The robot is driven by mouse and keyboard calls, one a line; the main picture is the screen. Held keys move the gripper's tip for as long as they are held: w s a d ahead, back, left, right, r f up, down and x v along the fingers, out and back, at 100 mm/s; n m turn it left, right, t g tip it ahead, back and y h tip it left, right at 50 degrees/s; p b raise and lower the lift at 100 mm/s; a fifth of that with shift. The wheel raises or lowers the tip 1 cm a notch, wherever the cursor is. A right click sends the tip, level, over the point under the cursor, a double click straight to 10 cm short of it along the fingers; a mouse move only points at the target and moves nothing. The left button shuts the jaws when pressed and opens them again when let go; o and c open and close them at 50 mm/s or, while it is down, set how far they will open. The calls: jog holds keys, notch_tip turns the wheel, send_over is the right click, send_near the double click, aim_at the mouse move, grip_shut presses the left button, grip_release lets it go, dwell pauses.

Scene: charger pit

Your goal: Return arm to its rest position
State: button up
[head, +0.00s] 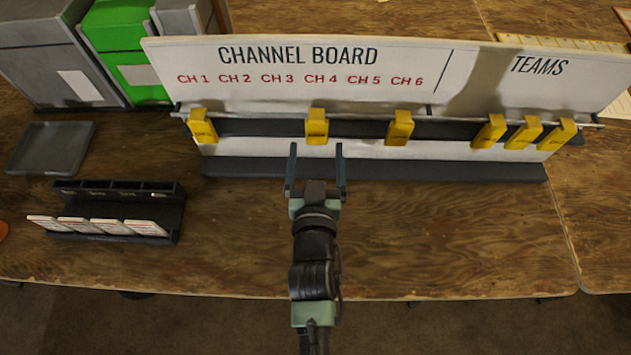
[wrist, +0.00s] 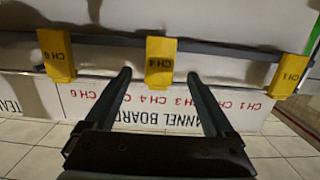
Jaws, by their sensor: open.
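My gripper (head: 315,172) is open and empty, reaching up from the bottom of the head view over the wooden table. Its two fingers point at the channel board (head: 300,60), just short of a yellow tag (head: 317,127) on the board's rail. In the wrist view my gripper (wrist: 160,85) shows its two dark fingers apart. A yellow tag (wrist: 160,60) hangs beyond them, roughly centred between the fingers, with nothing held. The board appears upside down there.
More yellow tags (head: 401,128) hang along the rail. A dark rack (head: 118,190) with several white cards stands at left, below a grey tray (head: 50,147). Green and grey binders (head: 125,55) stand at the back left. The table (head: 460,235) right of my arm is clear.

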jog(key=s, duration=0.7)
jog(key=shift+s+r, duration=0.15)
jog(key=shift+r, duration=0.25)
jog(key=shift+r, duration=0.1)
jog(key=w+d+r+t+p, duration=0.1)
jog(key=w+r+t, duration=0.25)
jog(key=r, duration=1.05)
jog(key=w+r+t, duration=0.2)
jog(key=w+r, duration=0.3)
jog(key=r, duration=1)
jog(key=s+r+t+p, duration=0.1)
jog(key=s+r, duration=0.4)
jog(key=r, duration=0.9)
jog(key=s+r+t+p, duration=0.1)
jog(key=s+r+t, duration=0.3)
jog(key=r, duration=1.1)
jog(key=shift+s+a, duration=0.25)
jog(key=shift+s, duration=0.5)
